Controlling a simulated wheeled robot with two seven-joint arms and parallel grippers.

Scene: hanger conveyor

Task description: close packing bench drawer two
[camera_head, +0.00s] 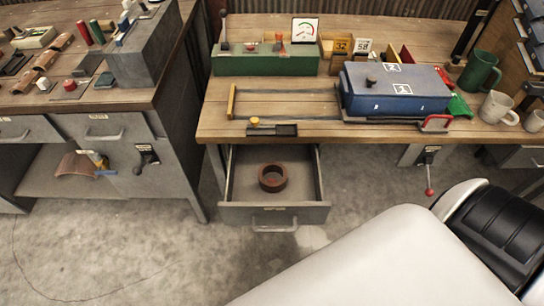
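An open drawer (275,213) is pulled out toward me from under the wooden packing bench (330,133). It is grey metal with a light handle (275,225) low on its front. A brown ring-shaped object (272,178) lies inside it, and the rest of the visible drawer floor looks empty. I cannot read a number on its front. Neither of my grippers is in view. A large white and black part, which looks like part of my own body, fills the lower right and stands apart from the drawer in the picture.
On the bench stand a blue box (395,92), a green box (265,62) and a green mug (480,71). A red-knobbed lever (429,178) hangs under the bench's right part. Another grey bench (95,138) stands left. Concrete floor (140,250) in front of the drawer is clear.

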